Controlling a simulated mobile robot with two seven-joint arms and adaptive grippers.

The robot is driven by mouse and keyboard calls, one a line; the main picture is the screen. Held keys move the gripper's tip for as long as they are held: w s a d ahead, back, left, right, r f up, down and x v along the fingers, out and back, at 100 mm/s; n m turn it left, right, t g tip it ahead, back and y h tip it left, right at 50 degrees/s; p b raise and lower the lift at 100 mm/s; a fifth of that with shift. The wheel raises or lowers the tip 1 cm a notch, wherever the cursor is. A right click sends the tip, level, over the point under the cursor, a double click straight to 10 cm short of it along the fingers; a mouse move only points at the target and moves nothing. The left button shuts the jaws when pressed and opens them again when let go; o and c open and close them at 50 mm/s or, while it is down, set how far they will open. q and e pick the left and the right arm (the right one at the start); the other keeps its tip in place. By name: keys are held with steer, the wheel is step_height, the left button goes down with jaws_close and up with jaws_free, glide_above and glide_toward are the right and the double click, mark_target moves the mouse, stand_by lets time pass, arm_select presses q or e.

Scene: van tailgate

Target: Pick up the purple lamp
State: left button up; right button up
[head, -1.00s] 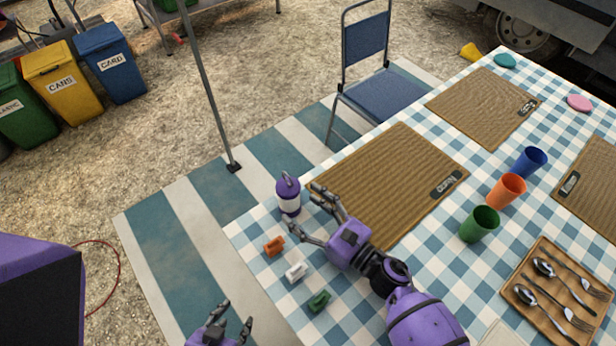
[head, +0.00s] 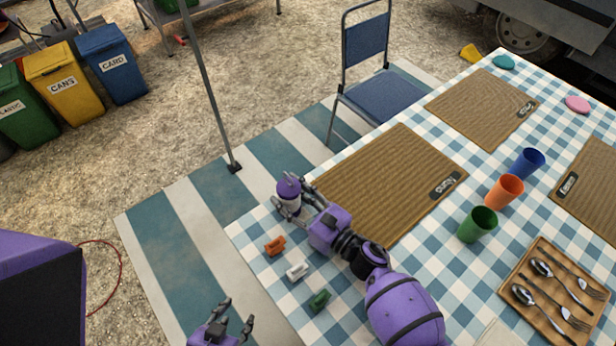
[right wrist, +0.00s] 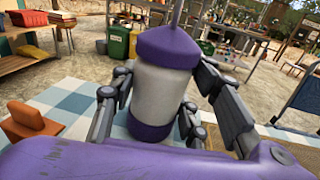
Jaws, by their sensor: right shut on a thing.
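The purple lamp (head: 288,190) stands upright at the near left corner of the checked table, with a purple top and a pale body. In the right wrist view the lamp (right wrist: 163,85) fills the middle, with purple cap, white body and purple base. My right gripper (head: 291,206) is shut on the lamp, with fingers on both sides of its body. Its fingers also show in the right wrist view (right wrist: 155,112). My left gripper (head: 232,322) is open and empty, low beside the table's left edge.
Orange, white and green clips (head: 297,271) lie near the lamp. A brown placemat (head: 390,185) lies just right of it. Green, orange and blue cups (head: 504,191) and a cutlery tray (head: 520,290) stand further right. A pole (head: 205,90) rises beyond the table.

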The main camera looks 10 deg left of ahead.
mark_target(298, 196)
steer(key=shift+r, duration=0.1)
steer(key=shift+c, duration=0.5)
steer(key=shift+r, duration=0.25)
step_height(298, 196, up, 3)
steer(key=shift+f, duration=0.1)
steer(key=s+d+r, duration=0.1)
steer(key=r, duration=0.1)
steer(key=s+d+r+p, duration=0.1)
steer(key=r, duration=0.1)
steer(key=s+d+r+p, duration=0.1)
steer(key=s+r, duration=0.1)
steer(key=shift+s+r, duration=0.1)
arm_select(q)
steer(key=shift+s+a+r, duration=0.1)
steer(key=shift+s+r, duration=0.1)
steer(key=shift+r, duration=0.55)
arm_select(e)
steer(key=s+d+r, duration=0.3)
steer(key=s+d, duration=0.2)
steer(key=s, duration=0.2)
steer(key=shift+s+r, duration=0.15)
arm_select(q)
steer(key=shift+w, duration=0.2)
